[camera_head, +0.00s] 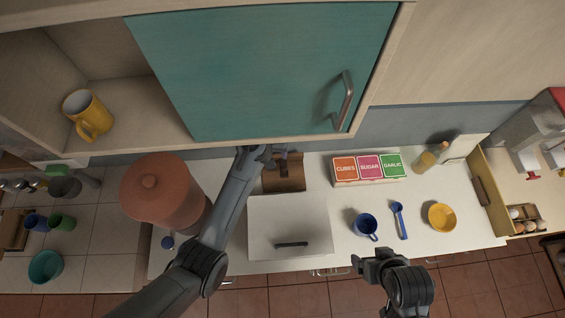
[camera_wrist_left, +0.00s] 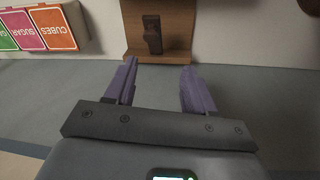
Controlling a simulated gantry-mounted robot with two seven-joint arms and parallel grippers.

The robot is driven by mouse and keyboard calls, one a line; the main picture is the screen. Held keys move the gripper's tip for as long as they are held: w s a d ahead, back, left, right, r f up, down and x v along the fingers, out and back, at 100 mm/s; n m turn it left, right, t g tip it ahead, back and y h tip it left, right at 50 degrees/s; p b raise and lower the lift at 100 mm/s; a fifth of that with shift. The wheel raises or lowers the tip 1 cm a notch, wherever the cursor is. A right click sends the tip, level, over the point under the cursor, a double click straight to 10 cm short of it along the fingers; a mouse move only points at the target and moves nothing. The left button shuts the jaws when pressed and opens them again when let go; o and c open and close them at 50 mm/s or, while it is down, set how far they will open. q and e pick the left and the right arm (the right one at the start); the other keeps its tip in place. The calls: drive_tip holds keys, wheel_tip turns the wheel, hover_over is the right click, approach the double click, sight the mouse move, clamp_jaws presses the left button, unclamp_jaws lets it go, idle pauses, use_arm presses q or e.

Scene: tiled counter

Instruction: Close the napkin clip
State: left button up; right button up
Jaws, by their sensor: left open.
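The napkin clip is a brown wooden holder (camera_head: 284,180) on the white counter against the back wall, below the teal cabinet. In the left wrist view, its wooden back (camera_wrist_left: 180,18) shows with a dark upright clip piece (camera_wrist_left: 152,35) in the middle. I cannot tell how far that piece stands out. My left gripper (camera_head: 266,155) is at the holder's upper left edge in the head view, partly covering it. In the wrist view, its purple fingers (camera_wrist_left: 158,72) are apart and empty, pointing at the holder. My right gripper (camera_head: 360,264) is at the counter's front edge, apart from the holder.
A white lidded box (camera_head: 289,222) stands in front of the holder. A rack of labelled boxes (camera_head: 368,169) is to its right. A terracotta jar (camera_head: 162,195) stands left, beside my left arm. A blue mug (camera_head: 365,227), blue spoon (camera_head: 399,220) and yellow bowl (camera_head: 441,217) are further right.

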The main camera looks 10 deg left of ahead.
use_arm(q)
drive_tip(key=d, duration=0.1)
hover_over(284, 166)
drive_tip(key=shift+g, duration=0.3)
drive_tip(key=f, duration=0.5)
drive_tip(key=shift+s+a+f, duration=0.1)
drive_tip(key=shift+a+f, duration=0.15)
drive_tip(key=shift+a, duration=0.15)
drive_tip(key=f+b, duration=0.1)
drive_tip(key=f, duration=0.1)
drive_tip(key=f+b, duration=0.2)
drive_tip(key=shift+d+b, duration=0.2)
drive_tip(key=shift+b, duration=0.1)
drive_tip(key=shift+d+f+b, duration=0.1)
drive_tip(key=shift+f+b, duration=0.45)
drive_tip(key=shift+b, duration=0.2)
clamp_jaws()
